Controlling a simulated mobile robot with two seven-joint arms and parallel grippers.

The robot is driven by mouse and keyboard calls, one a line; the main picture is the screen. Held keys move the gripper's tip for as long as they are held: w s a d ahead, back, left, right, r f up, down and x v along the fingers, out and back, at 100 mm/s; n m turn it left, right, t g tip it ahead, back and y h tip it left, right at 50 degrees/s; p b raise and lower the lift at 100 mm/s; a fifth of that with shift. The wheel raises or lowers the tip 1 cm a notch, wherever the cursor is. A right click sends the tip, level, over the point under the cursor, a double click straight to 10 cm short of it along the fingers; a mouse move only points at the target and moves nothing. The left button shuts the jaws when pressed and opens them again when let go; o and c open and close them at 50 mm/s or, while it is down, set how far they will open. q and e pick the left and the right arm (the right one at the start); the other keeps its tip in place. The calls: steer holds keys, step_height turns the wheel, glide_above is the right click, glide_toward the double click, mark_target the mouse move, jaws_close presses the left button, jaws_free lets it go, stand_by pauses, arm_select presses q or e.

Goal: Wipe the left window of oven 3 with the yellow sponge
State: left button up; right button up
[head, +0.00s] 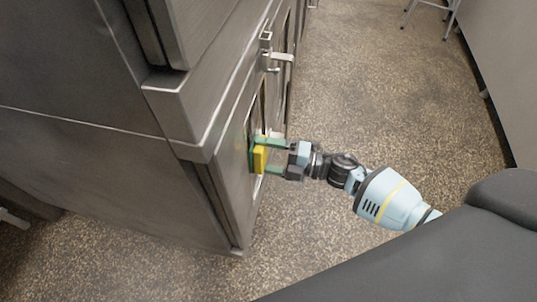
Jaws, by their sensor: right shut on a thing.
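The yellow sponge (260,158) is between the fingers of my right gripper (268,157), which is shut on it. The sponge is up against, or very close to, the window (251,125) in the steel oven door (236,180). The window shows only as a narrow dark strip at this steep angle, and the sponge and gripper hide part of it. I cannot read any oven number. My left gripper is not in view.
A metal door handle (279,60) sticks out from the oven front beyond the gripper. The oven's steel corner (190,150) stands close on the left. The speckled floor (390,90) to the right is clear. A stool (432,8) stands at the far end near a grey wall or counter.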

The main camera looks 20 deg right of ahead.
mark_target(257, 131)
steer(key=shift+w+a, duration=0.2)
steer(key=shift+a, duration=0.05)
steer(key=shift+w+d+b, duration=0.6)
steer(key=shift+w, duration=0.2)
steer(key=w+d+b, duration=0.1)
steer(key=w, duration=0.2)
steer(key=w+d+b, duration=0.1)
steer(key=shift+w+d+b, duration=0.15)
steer(key=shift+d+b, duration=0.2)
steer(key=shift+w, duration=0.1)
